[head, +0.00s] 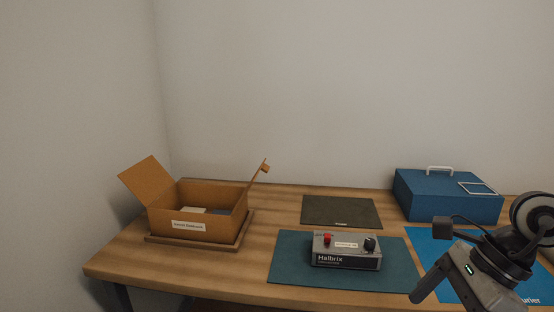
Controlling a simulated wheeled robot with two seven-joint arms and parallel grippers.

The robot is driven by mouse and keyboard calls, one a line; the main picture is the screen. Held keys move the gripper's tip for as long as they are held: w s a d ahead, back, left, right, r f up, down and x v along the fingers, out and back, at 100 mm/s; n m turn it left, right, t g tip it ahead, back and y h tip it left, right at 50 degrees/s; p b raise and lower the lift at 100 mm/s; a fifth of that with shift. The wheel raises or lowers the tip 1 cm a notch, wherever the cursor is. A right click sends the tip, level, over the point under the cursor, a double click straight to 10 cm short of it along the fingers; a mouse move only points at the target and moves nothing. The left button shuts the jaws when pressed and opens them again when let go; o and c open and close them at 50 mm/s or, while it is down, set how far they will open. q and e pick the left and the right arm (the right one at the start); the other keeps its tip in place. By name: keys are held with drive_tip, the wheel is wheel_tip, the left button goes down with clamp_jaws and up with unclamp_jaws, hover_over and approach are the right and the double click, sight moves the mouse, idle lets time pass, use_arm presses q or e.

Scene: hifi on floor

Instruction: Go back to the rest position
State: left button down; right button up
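My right gripper (424,290) comes in from the right edge in the head view, above the front right of the table, and points down and left. It is apart from the box and the grey device. I cannot make out two separate fingertips, so its opening does not show; no held thing is visible. My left gripper is not in view.
A wooden table (190,277) bears an open cardboard box (215,231) on a wooden tray (245,232), a grey device (345,262) on a teal mat (290,262), a dark mat (340,210), a blue case (430,193) and a blue mat (424,245) behind my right arm.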

drive_tip(key=w+a+r+m+t+y, duration=0.25)
drive_tip(key=a+m+t+y, duration=0.65)
drive_tip(key=a+m+y, duration=0.65)
wheel_tip(320, 180, down, 10)
drive_tip(key=w+d+m+t+h, duration=0.1)
drive_tip(key=m+t+h, duration=0.4)
drive_tip(key=m, duration=0.6)
drive_tip(key=w+d+m+t+h, duration=0.2)
drive_tip(key=m+h, duration=0.6)
drive_tip(key=m, duration=0.3)
drive_tip(key=s+f+m+g+h, duration=0.4)
drive_tip(key=s+f+m, duration=0.6)
drive_tip(key=f, duration=0.5)
drive_tip(key=shift+s+d+m+g+h, duration=0.15)
drive_tip(key=shift+d+m+g+h, duration=0.2)
drive_tip(key=shift+m+g, duration=0.65)
